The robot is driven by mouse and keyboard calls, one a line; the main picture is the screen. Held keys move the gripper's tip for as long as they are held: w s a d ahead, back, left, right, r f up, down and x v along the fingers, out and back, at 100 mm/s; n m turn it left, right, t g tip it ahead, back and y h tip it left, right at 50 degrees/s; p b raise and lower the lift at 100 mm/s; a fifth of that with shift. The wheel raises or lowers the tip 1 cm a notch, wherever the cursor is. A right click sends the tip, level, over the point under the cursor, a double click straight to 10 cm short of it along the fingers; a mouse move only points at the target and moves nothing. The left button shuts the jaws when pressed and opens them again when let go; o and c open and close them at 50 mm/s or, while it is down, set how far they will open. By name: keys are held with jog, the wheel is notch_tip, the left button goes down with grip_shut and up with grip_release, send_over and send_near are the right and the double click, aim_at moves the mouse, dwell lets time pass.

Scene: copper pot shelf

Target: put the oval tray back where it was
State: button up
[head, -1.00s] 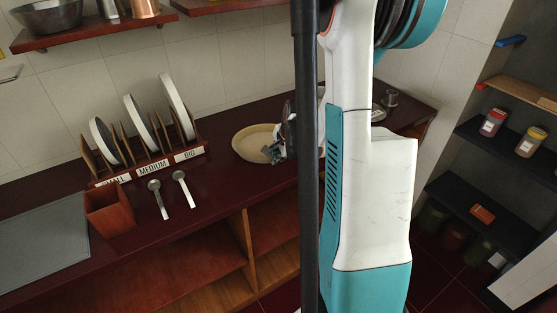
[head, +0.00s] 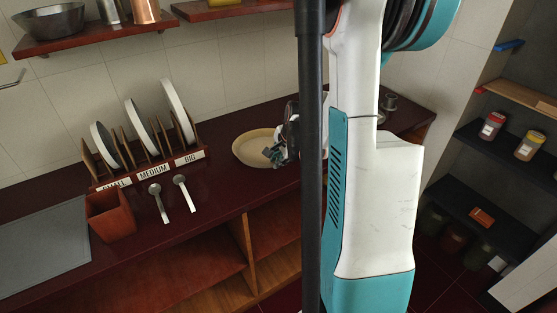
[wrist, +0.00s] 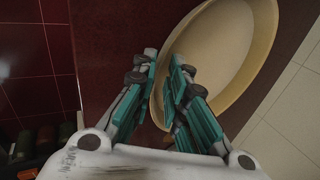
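The oval tray (head: 243,144) is cream, with a raised rim. It lies on the dark red counter near the wall, and its right part is hidden behind my gripper and arm. In the wrist view the tray (wrist: 234,50) fills the upper right. My gripper (wrist: 163,62) is over its near-left rim, with the fingers apart. The right finger overlaps the tray's inside and the left finger is outside the rim. The rim shows in the gap between them; I see no clear contact. In the head view my gripper (head: 276,153) is small and partly hidden by my arm.
A rack (head: 151,173) labelled small, medium and big holds white plates. Two spoons (head: 160,202) and a reddish-brown container (head: 110,216) are in front. A grey mat (head: 38,243) lies left. A wall shelf (head: 95,35) hangs above. The counter between spoons and tray is clear.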

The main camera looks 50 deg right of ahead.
jog(key=p+v, duration=0.3)
jog(key=v, duration=0.7)
jog(key=shift+r, duration=0.15)
jog(key=shift+a, duration=0.1)
